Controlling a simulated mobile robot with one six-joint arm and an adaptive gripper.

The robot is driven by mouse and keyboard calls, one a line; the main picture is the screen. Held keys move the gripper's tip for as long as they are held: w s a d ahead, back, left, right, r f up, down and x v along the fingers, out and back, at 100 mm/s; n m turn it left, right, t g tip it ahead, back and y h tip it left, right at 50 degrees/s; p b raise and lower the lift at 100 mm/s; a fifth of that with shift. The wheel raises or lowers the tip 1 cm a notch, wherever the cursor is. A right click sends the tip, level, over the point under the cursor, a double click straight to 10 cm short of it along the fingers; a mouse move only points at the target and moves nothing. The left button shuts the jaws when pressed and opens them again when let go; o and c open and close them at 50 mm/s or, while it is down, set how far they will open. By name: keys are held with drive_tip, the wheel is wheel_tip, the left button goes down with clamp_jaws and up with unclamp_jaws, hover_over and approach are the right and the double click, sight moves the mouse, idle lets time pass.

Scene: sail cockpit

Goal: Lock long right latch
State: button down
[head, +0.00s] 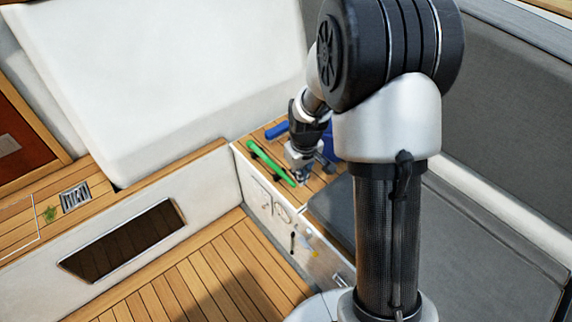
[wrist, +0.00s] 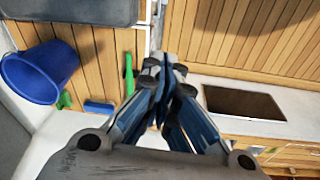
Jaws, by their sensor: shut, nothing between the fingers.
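In the head view, a white cabinet front (head: 250,192) below a small wooden top carries pale outlined fittings (head: 272,208), a small dark upright fitting (head: 292,242) and a small yellow piece (head: 314,253). I cannot tell which of these is the long right latch. My gripper (head: 302,178) points down over the wooden top, near its front edge, to the right of a long green object. In the wrist view, my gripper (wrist: 165,70) has its fingers together with nothing between them. The latch cannot be made out in the wrist view.
The green object (head: 270,163) and a blue object (head: 276,130) lie on the wooden top. A dark cushion (head: 335,215) lies right of the top. The slatted floor (head: 200,270) is clear.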

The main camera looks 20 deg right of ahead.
drive_tip(key=d+f+g+p, duration=0.1)
drive_tip(key=d+f, duration=0.2)
drive_tip(key=f, duration=1.2)
drive_tip(key=n+p, duration=0.1)
drive_tip(key=n, duration=0.1)
hover_over(309, 248)
wheel_tip(309, 248, down, 13)
drive_tip(key=shift+g, duration=0.4)
drive_tip(key=f+b, duration=0.1)
drive_tip(key=f, duration=0.3)
drive_tip(key=f+b, duration=0.2)
drive_tip(key=f, duration=0.3)
drive_tip(key=f+b, duration=0.2)
drive_tip(key=f, duration=0.3)
drive_tip(key=shift+w, duration=0.25)
drive_tip(key=shift+s+r, duration=0.1)
drive_tip(key=shift+s, duration=0.05)
